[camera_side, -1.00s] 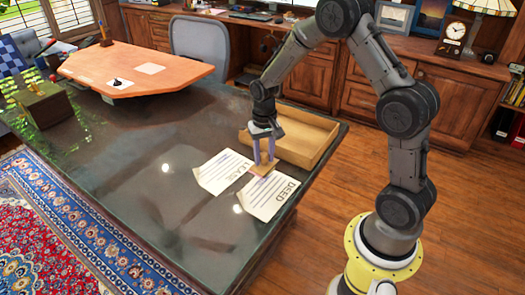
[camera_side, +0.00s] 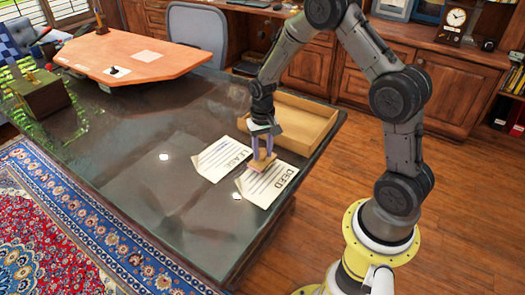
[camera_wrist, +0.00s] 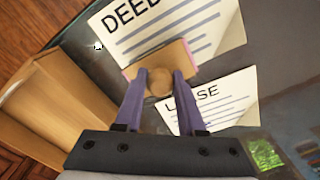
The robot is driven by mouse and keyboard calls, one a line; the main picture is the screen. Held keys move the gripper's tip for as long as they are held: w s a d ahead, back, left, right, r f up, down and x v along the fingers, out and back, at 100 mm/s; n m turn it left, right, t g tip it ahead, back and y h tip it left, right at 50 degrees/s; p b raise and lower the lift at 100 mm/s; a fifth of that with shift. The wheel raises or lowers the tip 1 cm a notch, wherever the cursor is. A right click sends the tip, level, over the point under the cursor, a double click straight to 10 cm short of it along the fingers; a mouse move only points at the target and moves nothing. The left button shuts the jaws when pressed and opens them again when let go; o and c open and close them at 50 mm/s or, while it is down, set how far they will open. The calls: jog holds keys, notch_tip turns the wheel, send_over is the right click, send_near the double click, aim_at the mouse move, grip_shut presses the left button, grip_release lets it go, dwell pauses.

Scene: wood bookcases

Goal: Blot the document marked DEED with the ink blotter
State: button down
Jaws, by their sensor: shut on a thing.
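My gripper (camera_side: 262,154) is shut on the wooden knob of the ink blotter (camera_side: 260,164), a tan block with a pink edge. In the wrist view the fingers (camera_wrist: 160,84) grip the knob from both sides, and the blotter (camera_wrist: 181,56) covers some of the DEED's lines. The white sheet marked DEED (camera_side: 267,187) lies on the dark desk; its heading shows in the wrist view (camera_wrist: 128,20). The blotter is at its upper left part in the side view; whether it touches the paper I cannot tell. The sheet marked LEASE (camera_side: 216,161) lies beside the DEED.
An open wooden tray (camera_side: 318,130) stands behind the sheets near the desk's right edge. A dark green-topped box (camera_side: 40,95) stands at the far left. The desk top (camera_side: 130,150) between is bare.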

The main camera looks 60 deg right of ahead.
jog(key=shift+f, duration=0.55)
dwell(1.3)
jog(key=shift+w+r, duration=0.1)
jog(key=shift+r, duration=3.45)
